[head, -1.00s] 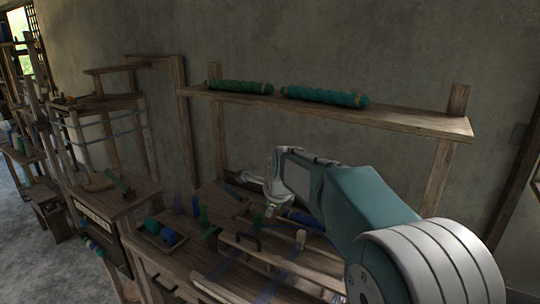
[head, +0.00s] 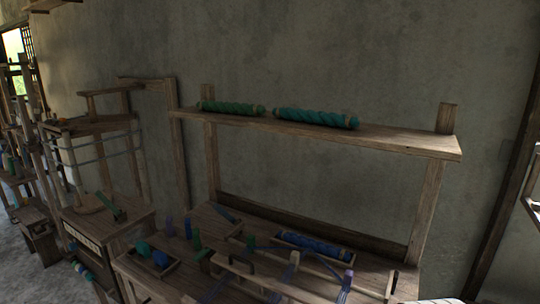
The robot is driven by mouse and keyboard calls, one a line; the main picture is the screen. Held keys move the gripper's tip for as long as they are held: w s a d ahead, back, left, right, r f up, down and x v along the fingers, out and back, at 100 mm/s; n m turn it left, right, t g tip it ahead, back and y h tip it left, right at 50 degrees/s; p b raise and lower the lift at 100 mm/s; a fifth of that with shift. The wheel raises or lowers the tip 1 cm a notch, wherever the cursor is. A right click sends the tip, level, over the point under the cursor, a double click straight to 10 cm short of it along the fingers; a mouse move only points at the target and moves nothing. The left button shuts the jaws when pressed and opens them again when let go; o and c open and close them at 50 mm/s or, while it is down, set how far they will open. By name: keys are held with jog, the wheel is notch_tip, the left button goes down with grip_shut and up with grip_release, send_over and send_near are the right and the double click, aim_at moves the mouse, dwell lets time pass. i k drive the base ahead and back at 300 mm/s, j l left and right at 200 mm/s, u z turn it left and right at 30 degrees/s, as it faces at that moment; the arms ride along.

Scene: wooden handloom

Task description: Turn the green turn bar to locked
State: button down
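A slanted green bar (head: 114,208) shows small on top of the low wooden bench at the left. It looks like the turn bar, but its mount and its setting are too small to read. Another small green piece (head: 204,256) is by the loom's near left part, and I cannot rule it out as the turn bar. My gripper is not in view. Only pale pieces that look like my arm show at the right edge, well away from both green pieces.
A wooden shelf (head: 385,141) holds a green yarn roll (head: 231,108) and a teal roll (head: 316,118). Below, the loom table carries a tray with a blue roll (head: 316,246), an open box with spools (head: 146,256) and upright pegs.

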aim_at(202, 253)
jog(key=k+j, duration=0.3)
jog(key=j, duration=0.8)
jog(key=k+j+z, duration=0.1)
jog(key=j, duration=0.5)
jog(key=i+j, duration=0.3)
jog(key=i+j+z, duration=0.1)
jog(key=i+j, duration=0.25)
jog(key=j, duration=0.15)
jog(key=i, duration=0.5)
jog(key=l+z, duration=0.05)
